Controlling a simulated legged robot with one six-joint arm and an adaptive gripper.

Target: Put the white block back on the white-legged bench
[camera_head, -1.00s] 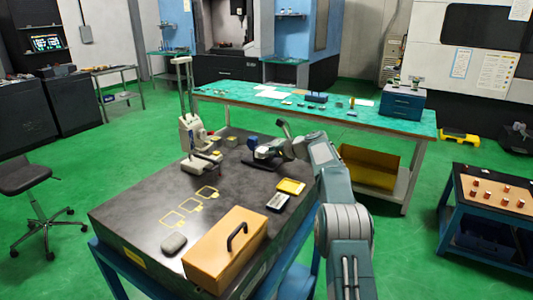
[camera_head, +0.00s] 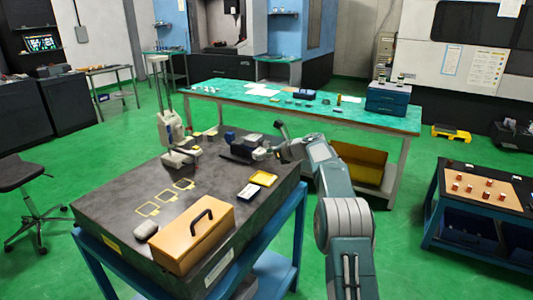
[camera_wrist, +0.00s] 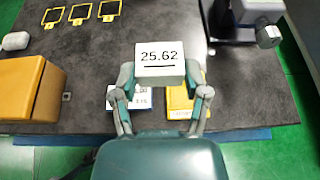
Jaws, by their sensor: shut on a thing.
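The white block (camera_wrist: 160,73), marked 25.62, is between the fingertips of my gripper (camera_wrist: 163,86) in the wrist view, above the dark stone table. My gripper is shut on it. In the head view, my gripper (camera_head: 264,150) is over the back right of the stone table, and the block is small and hard to make out there. The white-legged bench (camera_head: 345,117) has a teal top and stands behind the stone table. Papers, small parts and a blue drawer box (camera_head: 393,98) are on it.
A blue bench (camera_head: 480,205) with copper-coloured pieces stands right. Green floor is open between.

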